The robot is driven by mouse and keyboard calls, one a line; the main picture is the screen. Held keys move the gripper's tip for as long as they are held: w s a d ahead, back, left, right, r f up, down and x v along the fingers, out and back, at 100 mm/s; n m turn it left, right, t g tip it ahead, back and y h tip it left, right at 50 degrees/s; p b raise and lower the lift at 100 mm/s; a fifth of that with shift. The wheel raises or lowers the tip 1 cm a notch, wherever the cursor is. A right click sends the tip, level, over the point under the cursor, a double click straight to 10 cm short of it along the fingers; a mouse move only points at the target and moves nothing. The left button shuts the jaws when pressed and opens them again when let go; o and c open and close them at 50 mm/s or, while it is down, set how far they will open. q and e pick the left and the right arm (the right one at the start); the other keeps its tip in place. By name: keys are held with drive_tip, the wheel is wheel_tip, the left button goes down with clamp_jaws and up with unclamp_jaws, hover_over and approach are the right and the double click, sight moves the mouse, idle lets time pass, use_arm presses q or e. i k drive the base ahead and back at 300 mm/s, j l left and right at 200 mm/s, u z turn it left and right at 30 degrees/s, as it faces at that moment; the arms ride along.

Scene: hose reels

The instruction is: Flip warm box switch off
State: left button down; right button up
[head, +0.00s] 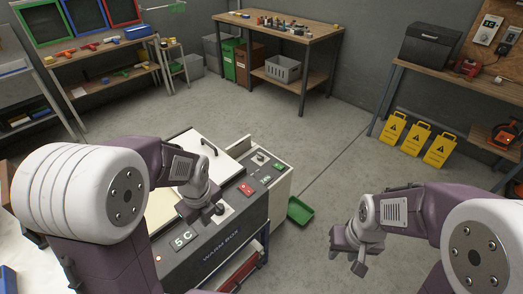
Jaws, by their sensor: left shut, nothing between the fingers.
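The warm box (243,228) is a dark grey unit with a white lid, below and just right of my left arm in the head view. Its sloped panel carries a "WARM BOX" label, a "5 C" display (183,239), and a light switch plate (225,214) with a dark switch part. My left gripper (205,207) is shut and empty, right at that plate; it partly covers the switch, so I cannot tell the switch's position or whether there is contact. My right gripper (348,262) hangs empty over the floor to the right, its fingers apart.
The panel also has a red part (247,189), a green part (278,167) and a knob (260,157). A black handle (209,146) stands on the lid. A green tray (300,211) lies beside the box. Open floor lies beyond, towards a wooden workbench (290,31).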

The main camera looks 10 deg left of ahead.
sight(246, 190)
drive_tip(key=i+l, duration=0.3)
drive_tip(key=i+l+u, duration=0.1)
drive_tip(key=i+l, duration=0.15)
drive_tip(key=i, duration=0.25)
